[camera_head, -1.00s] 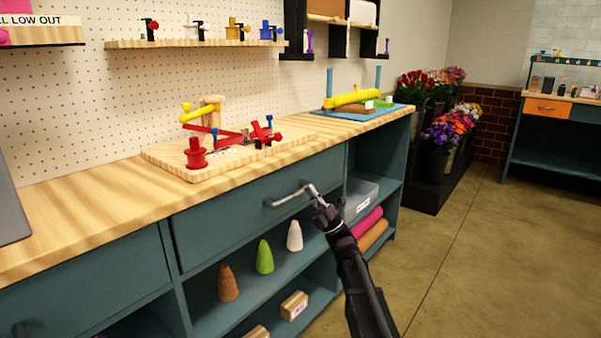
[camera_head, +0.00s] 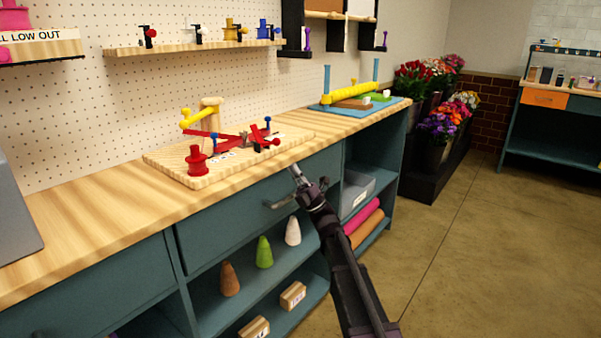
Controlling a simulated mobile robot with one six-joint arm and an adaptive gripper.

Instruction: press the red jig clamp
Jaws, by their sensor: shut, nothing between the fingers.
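The red jig clamp (camera_head: 262,134) sits on the right part of a wooden jig board (camera_head: 210,170) on the counter. It has red arms with dark parts and a blue knob at its top. A red spool (camera_head: 196,158) stands at the board's front left, and a red bar runs between spool and clamp. My gripper (camera_head: 296,170) is shut and empty. In the picture it is to the lower right of the clamp, around the counter's front edge, apart from the clamp. Its exact distance from the edge cannot be told.
The wooden counter (camera_head: 100,206) is clear left of the board. A blue mat (camera_head: 338,112) with a yellow roller lies further right. A drawer handle (camera_head: 277,204) sticks out below my gripper.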

